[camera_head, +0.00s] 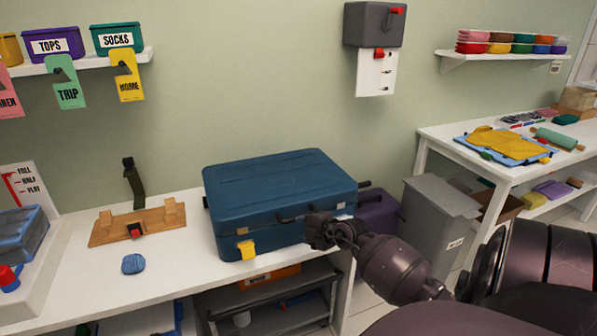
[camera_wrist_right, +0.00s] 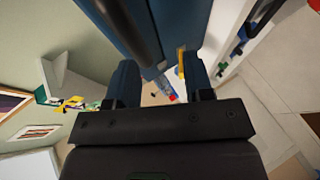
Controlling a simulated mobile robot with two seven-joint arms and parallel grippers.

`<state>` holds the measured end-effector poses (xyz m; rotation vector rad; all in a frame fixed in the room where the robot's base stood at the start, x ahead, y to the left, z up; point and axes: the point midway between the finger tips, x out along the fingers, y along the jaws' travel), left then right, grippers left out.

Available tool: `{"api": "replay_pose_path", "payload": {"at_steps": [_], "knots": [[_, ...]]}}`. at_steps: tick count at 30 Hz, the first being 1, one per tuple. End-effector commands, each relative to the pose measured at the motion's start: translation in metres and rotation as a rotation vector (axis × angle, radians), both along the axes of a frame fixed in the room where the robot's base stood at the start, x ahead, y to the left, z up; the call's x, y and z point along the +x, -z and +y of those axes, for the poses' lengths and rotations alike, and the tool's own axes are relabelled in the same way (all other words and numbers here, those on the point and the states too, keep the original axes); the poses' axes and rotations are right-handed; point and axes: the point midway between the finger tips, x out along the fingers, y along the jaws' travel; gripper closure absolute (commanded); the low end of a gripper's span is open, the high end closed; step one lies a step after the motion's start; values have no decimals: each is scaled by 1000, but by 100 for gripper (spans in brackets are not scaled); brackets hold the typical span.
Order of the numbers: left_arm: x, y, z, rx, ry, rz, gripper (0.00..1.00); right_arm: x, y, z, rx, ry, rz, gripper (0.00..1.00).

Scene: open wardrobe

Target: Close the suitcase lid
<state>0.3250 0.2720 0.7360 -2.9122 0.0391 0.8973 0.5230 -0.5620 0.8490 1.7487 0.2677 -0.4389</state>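The blue suitcase (camera_head: 265,235) stands on the white table. Its lid (camera_head: 280,180) is down and looks flush with the base along the front. A dark handle and light latches show on the front side, with a yellow tag (camera_head: 246,249) hanging at the left. My right gripper (camera_head: 322,230) is at the suitcase's front right corner, by the handle. In the right wrist view the gripper's fingers (camera_wrist_right: 158,75) are apart with nothing gripped between them. The blue suitcase side (camera_wrist_right: 112,25) is close beyond them; contact is unclear. My left gripper is not in view.
A wooden stand (camera_head: 138,222) and a blue bundle (camera_head: 133,264) lie left of the suitcase. A purple case (camera_head: 378,214) and a grey bin (camera_head: 437,225) stand right of the table. A shelf with bins (camera_head: 118,37) and a grey wall box (camera_head: 374,24) are above.

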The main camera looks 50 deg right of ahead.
Motion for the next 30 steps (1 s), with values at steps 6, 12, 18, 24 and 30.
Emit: {"api": "replay_pose_path", "payload": {"at_steps": [6, 12, 18, 24, 30], "knots": [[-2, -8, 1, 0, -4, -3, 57, -37, -21, 2, 0, 3, -7, 53], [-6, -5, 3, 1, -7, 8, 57, -58, -31, 3, -2, 3, -8, 53], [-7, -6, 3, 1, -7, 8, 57, -65, -35, 3, -4, 3, -9, 53], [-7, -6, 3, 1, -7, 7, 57, -65, -35, 3, -4, 3, -10, 53], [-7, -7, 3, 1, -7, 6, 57, -64, -35, 3, -5, 3, -11, 53]]}}
